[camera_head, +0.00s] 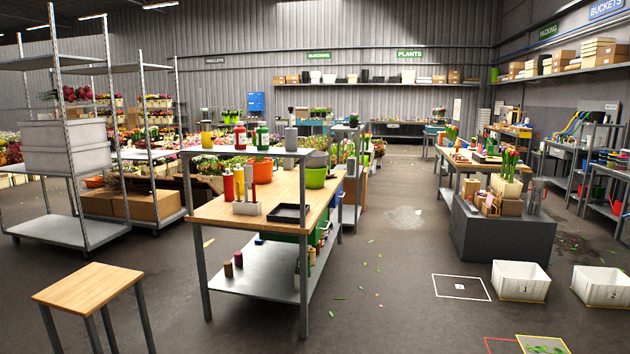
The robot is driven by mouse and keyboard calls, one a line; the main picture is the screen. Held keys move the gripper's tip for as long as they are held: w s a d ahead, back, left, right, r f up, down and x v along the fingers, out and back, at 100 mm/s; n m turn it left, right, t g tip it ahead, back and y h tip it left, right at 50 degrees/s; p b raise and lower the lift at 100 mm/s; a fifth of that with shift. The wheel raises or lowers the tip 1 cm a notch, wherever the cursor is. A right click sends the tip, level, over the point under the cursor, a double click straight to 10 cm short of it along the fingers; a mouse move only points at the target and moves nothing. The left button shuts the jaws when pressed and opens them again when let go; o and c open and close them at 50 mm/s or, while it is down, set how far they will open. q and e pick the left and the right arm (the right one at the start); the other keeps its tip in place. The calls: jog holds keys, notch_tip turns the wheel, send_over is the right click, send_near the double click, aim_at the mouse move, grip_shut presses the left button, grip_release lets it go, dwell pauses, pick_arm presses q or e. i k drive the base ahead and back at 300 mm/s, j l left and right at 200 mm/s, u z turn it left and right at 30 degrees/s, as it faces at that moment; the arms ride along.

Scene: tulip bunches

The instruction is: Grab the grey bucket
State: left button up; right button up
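A grey, round vessel (317,158) that looks like a bucket shows behind the lime-green bucket (315,178) at the far end of the wooden workbench (270,197). It is small and partly covered, so I cannot tell its full shape. An orange bucket (262,169) stands to the left of the green one. Large grey bins (65,145) sit on the metal trolley (60,229) at the left. Neither of my grippers is in view.
A wooden stool (89,287) stands at front left. White crates marked 1 (520,281) and 2 (601,287) sit on the floor at right. A dark grey block (503,236) stands behind them. The floor right of the workbench is mostly free, with scattered leaves.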

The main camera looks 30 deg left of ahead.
aim_at(318, 160)
jog(key=i+j+u, duration=0.45)
jog(key=i, duration=0.2)
jog(key=i+j+u, duration=0.3)
jog(key=i, duration=0.65)
jog(key=i+u, duration=0.3)
jog(key=i, duration=0.65)
